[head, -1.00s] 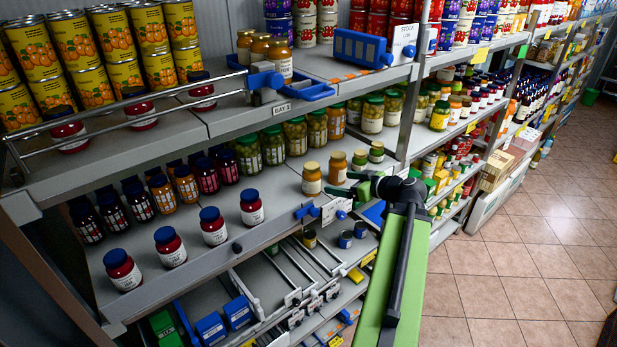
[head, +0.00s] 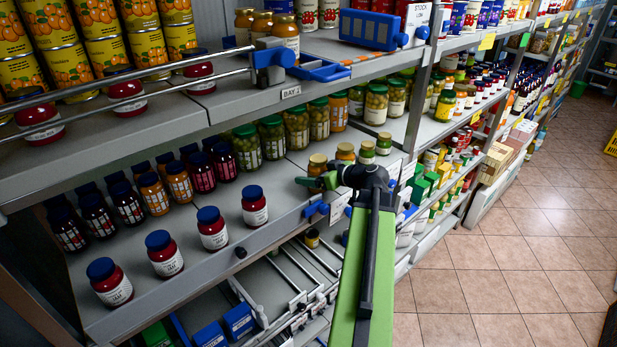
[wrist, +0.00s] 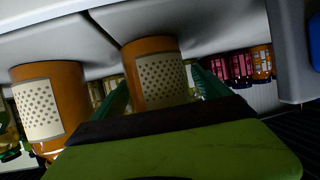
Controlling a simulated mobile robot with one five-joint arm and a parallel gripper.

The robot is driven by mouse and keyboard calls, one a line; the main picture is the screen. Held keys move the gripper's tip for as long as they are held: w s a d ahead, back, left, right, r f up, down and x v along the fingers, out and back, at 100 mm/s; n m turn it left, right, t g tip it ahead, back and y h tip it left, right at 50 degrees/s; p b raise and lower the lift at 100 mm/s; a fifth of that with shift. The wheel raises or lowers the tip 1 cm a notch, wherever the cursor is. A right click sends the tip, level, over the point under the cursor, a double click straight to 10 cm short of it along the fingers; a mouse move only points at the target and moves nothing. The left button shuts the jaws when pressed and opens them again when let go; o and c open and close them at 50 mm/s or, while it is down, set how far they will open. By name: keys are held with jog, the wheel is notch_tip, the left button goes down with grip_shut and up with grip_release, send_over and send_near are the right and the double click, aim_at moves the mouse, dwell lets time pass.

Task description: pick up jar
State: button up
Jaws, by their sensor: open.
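A jar with orange-brown contents and a pale dotted label (wrist: 163,80) stands between the two green fingers of my open gripper (wrist: 163,92) in the wrist view, which looks upside down. Its lid end is hidden behind the gripper. A similar jar (wrist: 50,100) stands to its left, outside the fingers. In the head view my gripper (head: 317,183) is at the front of the middle shelf, by a small gold-lidded jar (head: 317,164). Another gold-lidded jar (head: 345,152) stands just behind to the right. I cannot tell whether the fingers touch the jar.
Red jars with blue lids (head: 214,228) line the shelf front to the left. Green-lidded jars (head: 272,137) stand behind. The upper shelf (head: 225,98) overhangs, with a blue device (head: 370,29) on it. Tiled floor (head: 480,260) is free at right.

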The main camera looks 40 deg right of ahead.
jog(key=shift+x, duration=0.9)
jog(key=shift+s+d+r, duration=0.1)
jog(key=shift+s+r, duration=0.05)
jog(key=shift+s, duration=0.25)
jog(key=shift+s+r, duration=0.1)
jog(key=shift+s, duration=0.1)
jog(key=shift+c, duration=0.9)
jog(key=shift+w, duration=0.4)
jog(key=c, duration=0.5)
jog(key=shift+s, duration=0.2)
jog(key=c, duration=0.7)
grip_shut()
